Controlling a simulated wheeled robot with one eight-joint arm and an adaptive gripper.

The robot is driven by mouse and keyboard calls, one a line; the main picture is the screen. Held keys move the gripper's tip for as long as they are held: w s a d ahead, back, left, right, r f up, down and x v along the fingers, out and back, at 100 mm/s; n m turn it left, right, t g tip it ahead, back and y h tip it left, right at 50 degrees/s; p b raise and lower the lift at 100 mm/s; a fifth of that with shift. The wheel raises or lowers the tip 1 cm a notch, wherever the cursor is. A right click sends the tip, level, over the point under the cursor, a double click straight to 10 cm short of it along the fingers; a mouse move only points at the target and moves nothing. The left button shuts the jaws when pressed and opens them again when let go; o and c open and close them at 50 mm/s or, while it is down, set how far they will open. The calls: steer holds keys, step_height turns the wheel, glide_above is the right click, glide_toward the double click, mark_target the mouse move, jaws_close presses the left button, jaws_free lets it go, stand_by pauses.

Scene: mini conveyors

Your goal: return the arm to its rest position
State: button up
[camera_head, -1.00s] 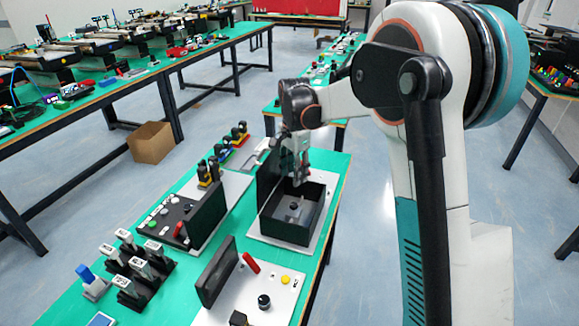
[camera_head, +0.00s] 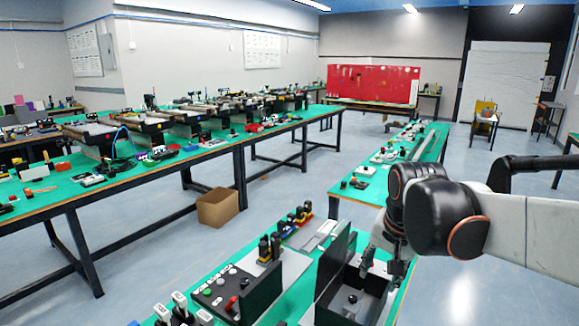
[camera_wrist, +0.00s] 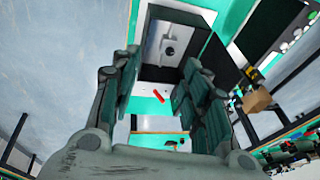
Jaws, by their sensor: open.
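My gripper (camera_head: 388,266) hangs at the right end of the near green table, over the right side of a black open-topped box (camera_head: 335,318). In the wrist view my gripper (camera_wrist: 165,85) has its two fingers wide apart, with nothing between them. The black box (camera_wrist: 148,75) shows beyond the fingertips, with a light plate and a dark knob inside. My arm reaches in from the right edge of the head view, with its elbow close to the camera.
The near table (camera_head: 240,262) carries a black button panel (camera_head: 222,290) and several small parts. A cardboard box (camera_head: 217,207) stands on the floor by the long conveyor table (camera_head: 150,178). Another green table (camera_head: 375,184) lies behind my gripper. Open floor (camera_head: 490,290) is at the right.

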steer(key=s+f+n+t, duration=0.2)
steer(key=s+n, duration=0.4)
steer(key=s, duration=1)
steer(key=shift+d+f+t, duration=0.15)
steer(key=shift+f+t, duration=0.05)
steer(key=shift+t, duration=0.5)
steer(key=shift+s+f+n, duration=0.15)
steer(key=shift+n, duration=0.15)
steer(key=shift+c, duration=1)
steer(key=shift+d, duration=0.1)
